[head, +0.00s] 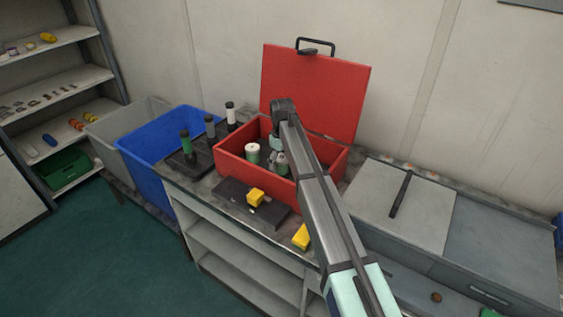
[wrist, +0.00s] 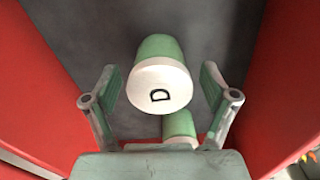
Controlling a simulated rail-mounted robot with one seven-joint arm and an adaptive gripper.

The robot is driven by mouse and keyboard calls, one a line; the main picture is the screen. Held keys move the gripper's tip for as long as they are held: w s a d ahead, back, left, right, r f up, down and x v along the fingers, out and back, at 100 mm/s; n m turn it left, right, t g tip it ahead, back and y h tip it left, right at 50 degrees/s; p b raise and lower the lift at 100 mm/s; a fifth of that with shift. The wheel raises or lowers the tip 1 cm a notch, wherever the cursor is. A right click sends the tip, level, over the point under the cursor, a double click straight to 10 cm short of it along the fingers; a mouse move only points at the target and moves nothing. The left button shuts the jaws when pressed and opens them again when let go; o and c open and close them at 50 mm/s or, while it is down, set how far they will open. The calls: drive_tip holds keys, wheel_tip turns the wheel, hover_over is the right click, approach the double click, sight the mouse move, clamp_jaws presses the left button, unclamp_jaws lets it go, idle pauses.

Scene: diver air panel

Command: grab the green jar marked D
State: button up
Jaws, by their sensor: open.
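The green jar marked D (wrist: 158,75) has a white lid with a black letter D and stands inside the red box (head: 228,160). In the wrist view it lies between the two open fingers of my gripper (wrist: 160,90), with space on both sides and no visible contact. A second green jar with a pale lid (wrist: 180,128) shows partly below it, cut off by my gripper. In the head view my gripper (head: 277,150) reaches down into the box; a white-lidded green jar (head: 252,153) stands to its left. I cannot tell there which jar is D.
The box's red lid (head: 325,90) stands open behind. The box walls rise close on both sides of my gripper. Left are a black rack with upright handles (head: 186,158) and a blue bin (head: 150,150).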

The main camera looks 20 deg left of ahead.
drive_tip(key=shift+f, duration=0.85)
drive_tip(key=c, duration=1.3)
drive_tip(key=shift+r, duration=0.1)
drive_tip(key=shift+c, duration=0.3)
